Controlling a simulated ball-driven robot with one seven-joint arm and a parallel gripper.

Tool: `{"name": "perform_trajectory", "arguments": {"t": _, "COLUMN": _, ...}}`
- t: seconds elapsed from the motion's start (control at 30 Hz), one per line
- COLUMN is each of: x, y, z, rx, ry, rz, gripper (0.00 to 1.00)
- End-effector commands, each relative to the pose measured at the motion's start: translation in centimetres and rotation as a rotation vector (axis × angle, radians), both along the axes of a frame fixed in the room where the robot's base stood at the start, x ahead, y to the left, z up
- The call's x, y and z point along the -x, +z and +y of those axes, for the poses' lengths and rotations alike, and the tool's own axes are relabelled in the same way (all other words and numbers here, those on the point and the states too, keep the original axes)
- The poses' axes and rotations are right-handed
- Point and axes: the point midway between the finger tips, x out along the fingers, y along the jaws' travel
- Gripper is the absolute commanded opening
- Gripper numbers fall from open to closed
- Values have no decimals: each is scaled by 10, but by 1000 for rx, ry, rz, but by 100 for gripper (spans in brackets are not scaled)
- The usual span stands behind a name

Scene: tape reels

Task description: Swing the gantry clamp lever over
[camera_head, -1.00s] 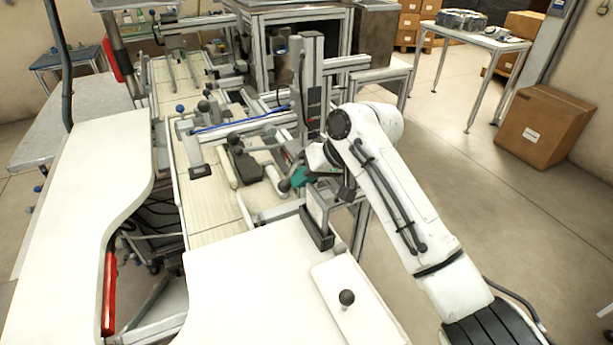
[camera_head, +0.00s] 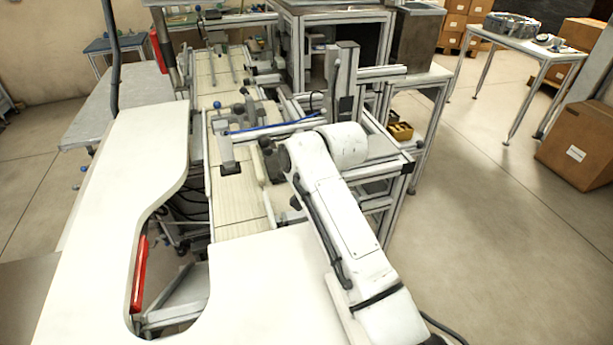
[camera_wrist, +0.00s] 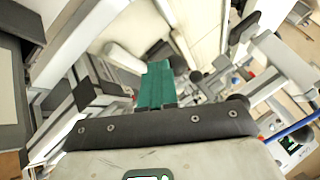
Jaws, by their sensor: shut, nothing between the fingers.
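The gantry (camera_head: 268,127) is a grey beam with a blue strip, crossing the pale conveyor in the head view. Small dark knobs and one blue knob (camera_head: 215,105) stand by it; I cannot tell which part is the clamp lever. My gripper (camera_wrist: 156,86) shows in the wrist view as teal fingers close together, shut and empty. In the head view it is hidden behind my white arm. The wrist view also shows the blue strip (camera_wrist: 296,127) at the right edge. My fingers appear apart from the machine parts there, though contact is hard to judge.
A white curved worktop (camera_head: 120,190) fills the left and front. A grey upright post (camera_head: 342,85) stands just behind my arm. An aluminium frame (camera_head: 395,170) is right of it. Open floor (camera_head: 480,230) lies to the right, with a cardboard box (camera_head: 578,148).

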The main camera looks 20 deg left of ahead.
Motion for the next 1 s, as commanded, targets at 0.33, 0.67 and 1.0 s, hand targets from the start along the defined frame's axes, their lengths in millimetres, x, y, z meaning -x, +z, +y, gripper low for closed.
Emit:
{"name": "perform_trajectory", "arguments": {"t": 0.33, "x": -8, "y": -2, "z": 19, "rx": 1, "ry": -167, "rz": 0, "gripper": 0}}
{"name": "perform_trajectory", "arguments": {"t": 0.67, "x": -12, "y": -1, "z": 22, "rx": 0, "ry": -211, "rz": 1, "gripper": 0}}
{"name": "perform_trajectory", "arguments": {"t": 1.0, "x": -12, "y": 0, "z": 22, "rx": -1, "ry": -211, "rz": 0, "gripper": 0}}
